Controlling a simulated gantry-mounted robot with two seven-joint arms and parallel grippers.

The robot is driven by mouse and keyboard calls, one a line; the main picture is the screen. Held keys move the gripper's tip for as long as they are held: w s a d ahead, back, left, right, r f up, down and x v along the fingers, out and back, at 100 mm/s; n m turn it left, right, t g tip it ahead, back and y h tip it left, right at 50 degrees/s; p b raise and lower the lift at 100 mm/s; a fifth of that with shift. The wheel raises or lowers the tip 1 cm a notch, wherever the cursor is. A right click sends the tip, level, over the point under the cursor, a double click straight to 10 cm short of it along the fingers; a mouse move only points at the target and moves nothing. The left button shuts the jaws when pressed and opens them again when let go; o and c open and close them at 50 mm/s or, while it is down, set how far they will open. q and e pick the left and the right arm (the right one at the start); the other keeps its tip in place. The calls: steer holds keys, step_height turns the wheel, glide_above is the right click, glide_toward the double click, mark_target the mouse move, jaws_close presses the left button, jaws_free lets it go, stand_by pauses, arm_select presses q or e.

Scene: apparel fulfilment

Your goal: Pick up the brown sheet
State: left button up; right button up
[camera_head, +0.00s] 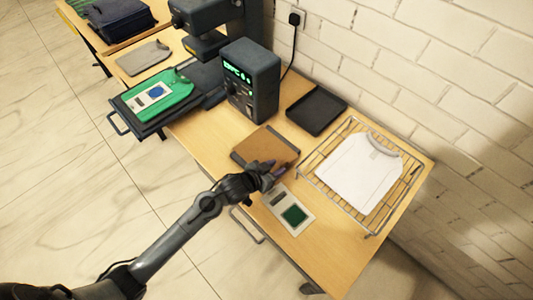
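The brown sheet (262,147) lies flat on the wooden table, in front of the dark control box. A dark edge shows along its right side. My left gripper (271,176) is at the sheet's near right edge, with its arm coming in from the lower left. The fingers are small and partly hidden by the gripper body, so I cannot tell whether they are apart or touching the sheet. My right gripper is not in view.
A wire rack (321,185) with a white shirt (360,173) stands at the right. A card with a green square (293,214) lies just right of the gripper. The control box (250,80) and a black tray (316,109) stand behind the sheet.

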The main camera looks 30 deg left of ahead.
mark_target(282, 165)
arm_select(q)
steer(key=shift+b+x, duration=0.35)
steer(key=shift+x, duration=1.65)
steer(key=shift+f, duration=0.15)
jaws_close()
